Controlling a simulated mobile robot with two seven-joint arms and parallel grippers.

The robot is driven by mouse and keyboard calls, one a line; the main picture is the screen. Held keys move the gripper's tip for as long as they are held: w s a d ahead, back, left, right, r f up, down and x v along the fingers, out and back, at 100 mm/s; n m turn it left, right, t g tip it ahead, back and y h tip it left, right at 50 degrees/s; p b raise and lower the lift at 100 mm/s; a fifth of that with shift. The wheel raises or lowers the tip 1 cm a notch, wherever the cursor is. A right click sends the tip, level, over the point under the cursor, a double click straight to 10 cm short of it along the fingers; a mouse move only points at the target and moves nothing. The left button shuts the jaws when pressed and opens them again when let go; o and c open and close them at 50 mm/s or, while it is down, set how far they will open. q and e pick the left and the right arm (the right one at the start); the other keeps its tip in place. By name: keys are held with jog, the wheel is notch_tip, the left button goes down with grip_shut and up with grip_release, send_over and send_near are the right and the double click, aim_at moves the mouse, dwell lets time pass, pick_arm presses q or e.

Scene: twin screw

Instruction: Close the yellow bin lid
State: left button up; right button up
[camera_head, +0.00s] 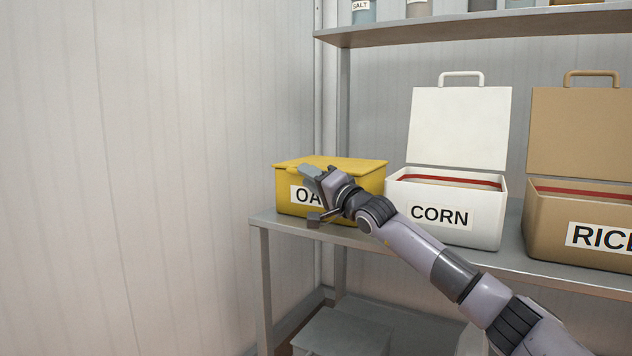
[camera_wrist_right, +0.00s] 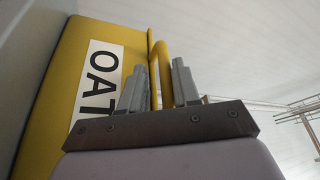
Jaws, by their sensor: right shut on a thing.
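The yellow bin (camera_head: 375,184), with a label that starts "OA", stands at the left end of the shelf. Its yellow lid (camera_head: 350,163) lies down flat over the top; whether it is fully flush I cannot tell. My right gripper (camera_head: 313,195) is at the bin's front and covers part of the label. In the right wrist view the bin's front (camera_wrist_right: 60,100) shows the label "OAT", and the yellow lid handle (camera_wrist_right: 163,62) stands between the two grey fingers of the right gripper (camera_wrist_right: 160,80). The gripper is shut on that handle. My left gripper is not in view.
A white CORN bin (camera_head: 480,231) with its lid up stands just right of the yellow bin. A tan RICE bin (camera_head: 550,218), also open, stands further right. An upper shelf (camera_head: 450,30) with jars runs above. A plain wall (camera_head: 150,150) fills the left.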

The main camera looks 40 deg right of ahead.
jog(key=shift+f+b+v, duration=0.15)
jog(key=shift+b+v, duration=0.4)
jog(key=shift+v, duration=0.85)
jog(key=shift+f+b+v, duration=0.1)
jog(key=shift+b+v, duration=0.4)
jog(key=shift+v, duration=0.95)
jog(key=shift+s+d, duration=0.1)
jog(key=shift+s, duration=0.15)
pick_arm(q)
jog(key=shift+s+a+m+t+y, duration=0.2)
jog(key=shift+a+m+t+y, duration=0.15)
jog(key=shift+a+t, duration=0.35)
pick_arm(e)
jog(key=shift+s, duration=0.4)
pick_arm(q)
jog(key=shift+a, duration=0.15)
pick_arm(e)
jog(key=shift+r, duration=0.1)
